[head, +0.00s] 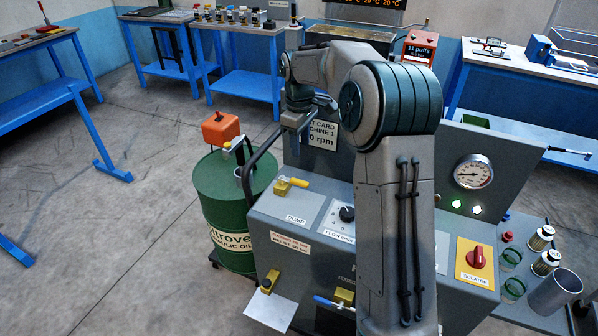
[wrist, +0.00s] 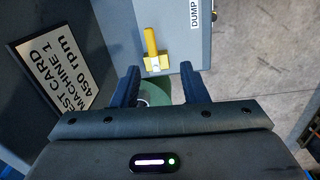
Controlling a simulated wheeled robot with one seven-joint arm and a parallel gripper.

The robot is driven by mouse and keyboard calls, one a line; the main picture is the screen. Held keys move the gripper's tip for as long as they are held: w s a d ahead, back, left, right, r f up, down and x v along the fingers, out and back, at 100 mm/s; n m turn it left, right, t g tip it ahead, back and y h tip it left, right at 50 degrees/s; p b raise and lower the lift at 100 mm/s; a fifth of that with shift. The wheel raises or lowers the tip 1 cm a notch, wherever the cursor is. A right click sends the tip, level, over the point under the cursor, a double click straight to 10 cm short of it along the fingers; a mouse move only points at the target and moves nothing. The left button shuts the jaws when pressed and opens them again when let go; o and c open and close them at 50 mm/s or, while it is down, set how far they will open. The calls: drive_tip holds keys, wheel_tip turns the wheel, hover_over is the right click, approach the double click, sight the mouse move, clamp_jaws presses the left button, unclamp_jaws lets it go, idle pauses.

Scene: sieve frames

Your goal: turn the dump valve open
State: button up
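The dump valve is a yellow lever on a brass-yellow block (head: 282,187), on the sloped grey panel above the DUMP label (head: 296,219). In the wrist view the yellow lever (wrist: 150,42) points up from its block, beyond my fingertips and roughly between them. My gripper shows in the wrist view (wrist: 158,80) with its two dark blue fingers apart and nothing between them. It is apart from the lever. In the head view my arm hangs over the back left of the panel, and my fingers are hard to make out there.
The flow knob (head: 347,213) and red isolator switch (head: 476,257) are on the same panel. The test card plate (wrist: 62,72) is near my left finger.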

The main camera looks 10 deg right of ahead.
sight(300, 181)
drive_tip(key=shift+n, duration=0.4)
drive_tip(key=w+f, duration=0.1)
drive_tip(key=f, duration=0.4)
drive_tip(key=w+f+p, duration=0.1)
drive_tip(key=f, duration=0.4)
drive_tip(key=f+p, duration=0.1)
drive_tip(key=f, duration=0.4)
drive_tip(key=shift+w+d+f, duration=0.1)
drive_tip(key=shift+w+d, duration=0.2)
drive_tip(key=shift+w, duration=0.1)
clamp_jaws()
